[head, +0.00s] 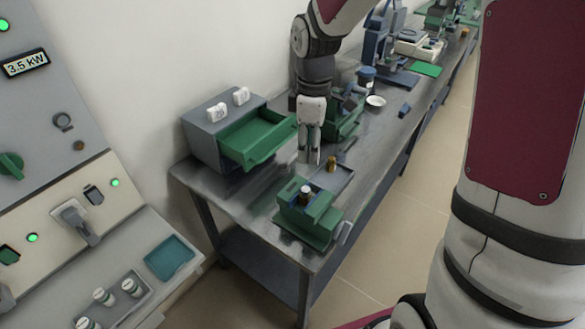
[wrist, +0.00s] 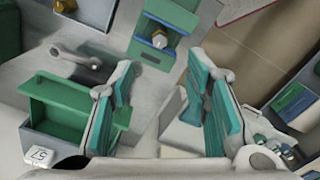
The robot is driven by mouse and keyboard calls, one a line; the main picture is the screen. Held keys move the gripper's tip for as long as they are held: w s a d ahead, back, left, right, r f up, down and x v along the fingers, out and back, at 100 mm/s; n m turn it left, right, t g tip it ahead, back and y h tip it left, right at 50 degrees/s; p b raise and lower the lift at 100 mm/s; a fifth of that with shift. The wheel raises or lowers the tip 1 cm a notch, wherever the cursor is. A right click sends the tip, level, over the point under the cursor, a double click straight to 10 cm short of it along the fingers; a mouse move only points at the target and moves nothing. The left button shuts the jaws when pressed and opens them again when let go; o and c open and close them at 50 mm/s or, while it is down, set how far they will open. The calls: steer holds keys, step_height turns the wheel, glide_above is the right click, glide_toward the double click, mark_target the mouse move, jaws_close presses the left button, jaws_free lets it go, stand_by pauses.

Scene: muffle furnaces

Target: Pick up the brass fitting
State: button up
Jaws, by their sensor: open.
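A small brass fitting (head: 332,163) stands on a shallow grey tray (head: 344,178) on the bench in the head view. My gripper (head: 309,158) points down just to its left, and appears apart from it. In the wrist view my gripper (wrist: 165,110) has its two teal-padded fingers spread wide, with nothing held between them. The wrist view also shows a small yellow piece (wrist: 160,39) in a green holder, beyond the fingers; I cannot tell whether this is the same fitting.
A green fixture (head: 322,217) holding a dark, white-topped piece stands at the bench's near end. A grey cabinet (head: 203,143) with an open green drawer (head: 262,140) is left of my gripper. More equipment stands behind. A control panel (head: 50,130) is at far left.

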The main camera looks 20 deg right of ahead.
steer(key=f, duration=0.1)
glide_above(305, 189)
steer(key=f, duration=0.8)
steer(key=shift+s+d+f, duration=0.1)
steer(key=shift+d+f, duration=0.05)
steer(key=shift+d, duration=0.1)
steer(key=shift+a+f+p, duration=0.2)
steer(key=shift+f+p, duration=0.4)
steer(key=shift+f, duration=1.95)
steer(key=shift+c, duration=0.3)
jaws_close()
